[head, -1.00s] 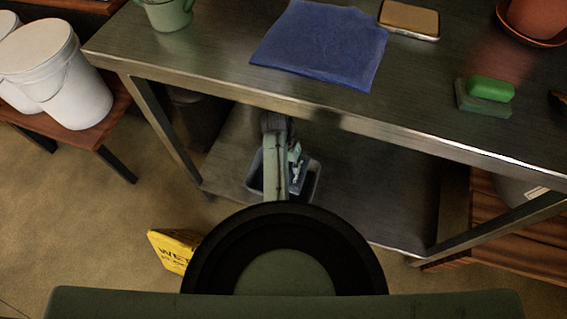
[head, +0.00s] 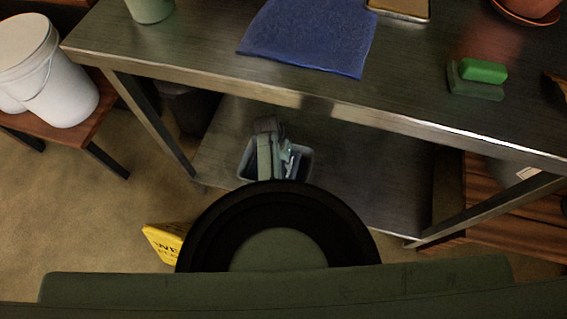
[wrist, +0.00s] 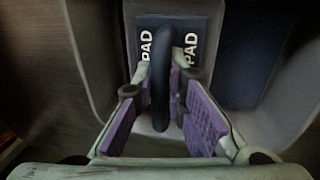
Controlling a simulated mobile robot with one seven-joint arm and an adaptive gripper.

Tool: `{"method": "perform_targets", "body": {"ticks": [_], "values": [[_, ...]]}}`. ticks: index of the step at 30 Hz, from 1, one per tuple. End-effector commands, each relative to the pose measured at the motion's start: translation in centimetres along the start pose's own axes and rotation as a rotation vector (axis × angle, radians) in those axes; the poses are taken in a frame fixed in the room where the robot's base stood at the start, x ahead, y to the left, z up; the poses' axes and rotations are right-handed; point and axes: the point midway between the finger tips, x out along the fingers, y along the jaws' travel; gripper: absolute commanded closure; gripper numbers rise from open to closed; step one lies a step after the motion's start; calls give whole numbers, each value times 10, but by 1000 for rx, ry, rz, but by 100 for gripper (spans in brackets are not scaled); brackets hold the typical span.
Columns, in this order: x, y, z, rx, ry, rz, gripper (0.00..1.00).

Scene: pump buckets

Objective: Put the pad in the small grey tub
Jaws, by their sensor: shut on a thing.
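In the wrist view my gripper (wrist: 164,82) is shut on an upright black handle (wrist: 161,60). Pale walls of the small grey tub (wrist: 92,52) surround the pad and fingers. I cannot tell whether the pad touches the tub's floor. In the head view the grey tub (head: 303,160) stands on the bench's lower shelf, and my arm reaches down into it, hiding the pad and much of the tub.
A dark blue block (wrist: 258,55) lies to the right of the pad in the wrist view. The steel bench top (head: 400,90) overhangs the shelf and holds a blue cloth (head: 308,38) and a green sponge (head: 483,71). A yellow wet-floor sign (head: 163,243) stands at the lower left.

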Motion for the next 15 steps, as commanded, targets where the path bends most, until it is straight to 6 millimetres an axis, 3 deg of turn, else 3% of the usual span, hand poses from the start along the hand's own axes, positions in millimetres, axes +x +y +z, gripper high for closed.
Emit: {"method": "perform_targets", "body": {"ticks": [15], "values": [[10, -2, 0, 0, -1, 0, 100]]}}
